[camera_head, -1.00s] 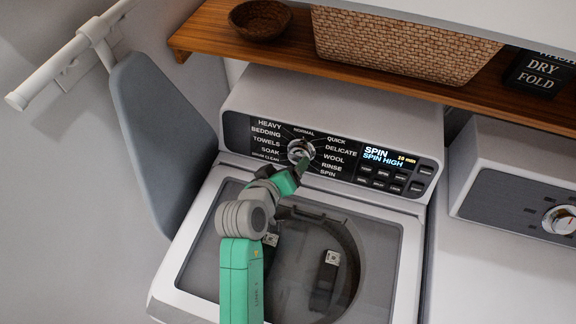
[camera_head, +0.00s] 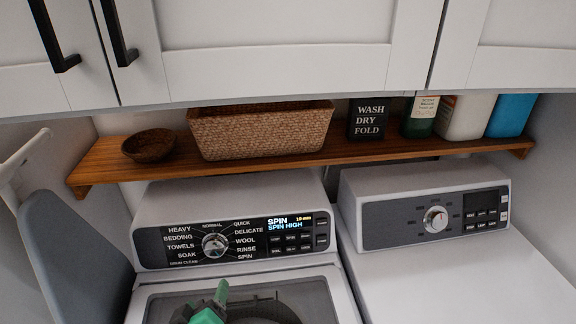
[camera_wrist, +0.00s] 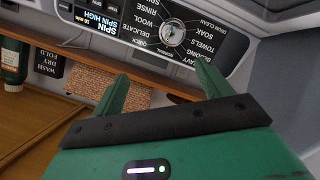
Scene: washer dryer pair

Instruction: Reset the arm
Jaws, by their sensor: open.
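My gripper (camera_head: 214,302) shows at the bottom edge of the head view, over the washer's glass lid and below the control panel. In the wrist view my gripper (camera_wrist: 163,76) has its two green fingers apart with nothing between them. The washer knob (camera_head: 215,245) stands clear of my gripper; it also shows upside down in the wrist view (camera_wrist: 173,33). The washer display (camera_head: 284,223) reads SPIN, SPIN HIGH, 10 min. Most of my arm is out of the head view.
A wooden shelf (camera_head: 108,160) above the machines holds a bowl (camera_head: 149,146), a wicker basket (camera_head: 262,132), a black sign (camera_head: 367,119) and bottles. White cabinets (camera_head: 270,65) hang above. The dryer (camera_head: 440,275) stands right of the washer; an ironing board (camera_head: 75,260) is at left.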

